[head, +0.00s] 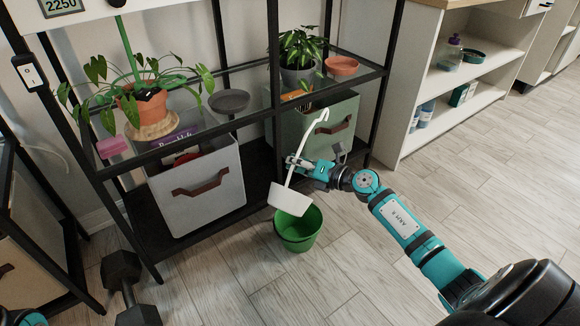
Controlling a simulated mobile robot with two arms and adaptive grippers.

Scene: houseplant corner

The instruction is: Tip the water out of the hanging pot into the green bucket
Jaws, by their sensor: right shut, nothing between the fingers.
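The white hanging pot (289,199) is tilted in the air above the green bucket (298,241), its lower side over the bucket's far rim. Its long white hanger rises from it and ends in a hook near the shelf. The green bucket stands upright on the floor, its mouth partly covered by the pot in this view. My right gripper (297,163) is at the hanger, above the pot; its fingers are shut, and the hanger appears right at the fingertips. Water is not visible. My left gripper is out of view; only a bit of my left arm shows at the bottom left corner.
A black-framed shelf (262,95) behind holds potted plants, a grey saucer and terracotta dishes. A grey bin (200,185) and a green bin (345,118) sit on its lower level. A dumbbell (128,285) lies front left. Floor to the right is clear.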

